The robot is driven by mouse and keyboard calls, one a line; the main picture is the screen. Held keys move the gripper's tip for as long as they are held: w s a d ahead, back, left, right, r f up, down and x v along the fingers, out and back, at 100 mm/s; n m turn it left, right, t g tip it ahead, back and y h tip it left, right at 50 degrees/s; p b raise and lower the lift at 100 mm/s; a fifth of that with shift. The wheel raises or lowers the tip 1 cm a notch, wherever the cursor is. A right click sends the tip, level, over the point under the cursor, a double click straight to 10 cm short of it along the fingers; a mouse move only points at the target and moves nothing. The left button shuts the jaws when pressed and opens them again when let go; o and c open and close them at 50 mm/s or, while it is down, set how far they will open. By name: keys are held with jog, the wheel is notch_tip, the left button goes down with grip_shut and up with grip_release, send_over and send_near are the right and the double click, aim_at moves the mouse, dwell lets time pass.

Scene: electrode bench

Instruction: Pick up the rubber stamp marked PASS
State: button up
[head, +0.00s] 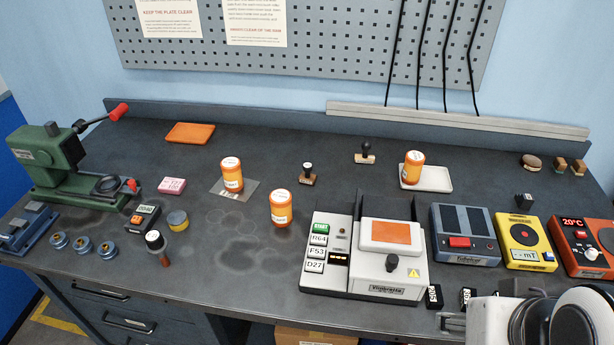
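Two small rubber stamps with dark knob handles and wooden bases stand upright on the bench in the head view. The nearer stamp (307,175) is right of the middle orange jar, and the farther stamp (365,154) is nearer the back wall. Their markings are too small to read, so I cannot tell which says PASS. My gripper (451,299) is at the lower right, near the bench's front edge, far from both stamps. Its fingertips are not clear, so I cannot tell whether it is open or shut, and my wrist hides part of that area.
Orange jars stand at left (232,175), middle (281,208) and on a white tray (441,178). A white-grey machine (385,283) and other devices fill the front right. A green press (50,160) is far left. The bench between the two stamps is clear.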

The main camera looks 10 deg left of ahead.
jog(key=w+a+r+m+t+y, duration=0.15)
jog(key=w+a+m, duration=0.35)
jog(key=w, duration=0.8)
jog(key=w+a+r+m+t, duration=0.1)
jog(key=w+a+m+t, duration=0.2)
jog(key=w+m, duration=0.75)
jog(key=w+a+f+m+t+y, duration=0.1)
jog(key=w+a+f+m+y, duration=0.1)
jog(key=w+a+f+m, duration=0.3)
jog(key=w+a+f+m+t+y, duration=0.1)
jog(key=w+a+f+m, duration=0.4)
jog(key=w+a, duration=0.9)
jog(key=shift+w+f+y, duration=0.15)
jog(key=shift+w+y, duration=0.7)
jog(key=shift+d+f+t, duration=0.1)
jog(key=shift+t, duration=0.15)
